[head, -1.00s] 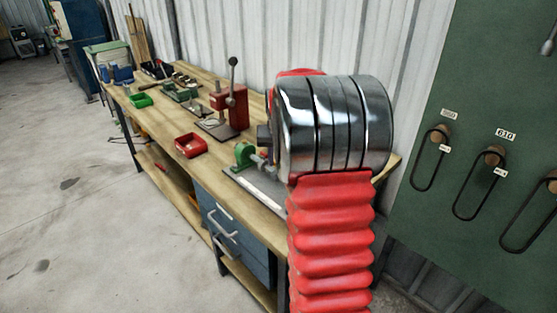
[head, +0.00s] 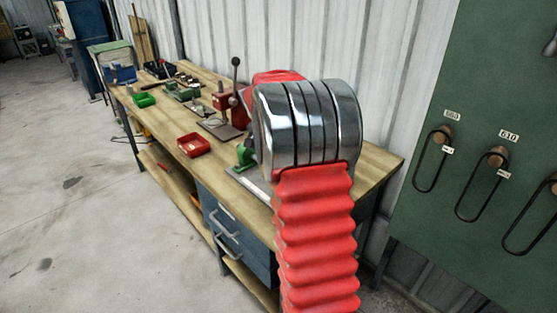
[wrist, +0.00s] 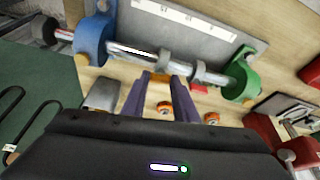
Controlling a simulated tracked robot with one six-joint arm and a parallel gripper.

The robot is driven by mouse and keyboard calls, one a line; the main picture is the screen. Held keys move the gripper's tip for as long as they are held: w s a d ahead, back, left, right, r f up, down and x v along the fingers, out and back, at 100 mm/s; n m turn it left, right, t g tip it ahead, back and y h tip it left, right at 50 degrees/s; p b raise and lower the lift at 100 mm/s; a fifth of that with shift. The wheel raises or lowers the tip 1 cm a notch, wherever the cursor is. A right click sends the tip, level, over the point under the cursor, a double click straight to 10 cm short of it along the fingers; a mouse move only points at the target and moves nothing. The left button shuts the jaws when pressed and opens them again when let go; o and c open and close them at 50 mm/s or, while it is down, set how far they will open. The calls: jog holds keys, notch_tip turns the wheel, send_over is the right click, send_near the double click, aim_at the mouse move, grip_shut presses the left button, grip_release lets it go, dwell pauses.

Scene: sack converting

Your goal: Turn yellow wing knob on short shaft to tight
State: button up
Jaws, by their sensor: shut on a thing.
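In the wrist view a bright short shaft (wrist: 140,51) runs between a blue bracket (wrist: 92,42) and a green bracket (wrist: 241,80). It carries two grey collars, one (wrist: 165,57) near the middle and one (wrist: 198,70) closer to the green bracket. The yellow wing knob (wrist: 160,76) shows below the middle collar. My gripper (wrist: 161,84) has its purple fingers on either side of the knob, shut on it; the fingers hide part of it. A small red part (wrist: 200,88) sits below the other collar. In the head view my arm hides the gripper and knob.
A grey plate with a white scale (wrist: 185,18) lies behind the shaft. Orange-ringed parts (wrist: 165,107) lie on the bench below. On the bench (head: 372,172) stand a red tray (head: 193,145), a red press (head: 228,108) and a green tray (head: 143,100). A green panel with hooks (head: 490,130) stands right.

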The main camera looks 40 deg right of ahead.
jog(key=shift+w+m+g, duration=0.1)
jog(key=shift+m+g, duration=0.3)
jog(key=shift+m, duration=0.6)
jog(key=o, duration=1.1)
jog(key=shift+c, duration=0.2)
jog(key=v, duration=1.3)
jog(key=shift+a+r, duration=0.15)
jog(key=shift+r, duration=0.15)
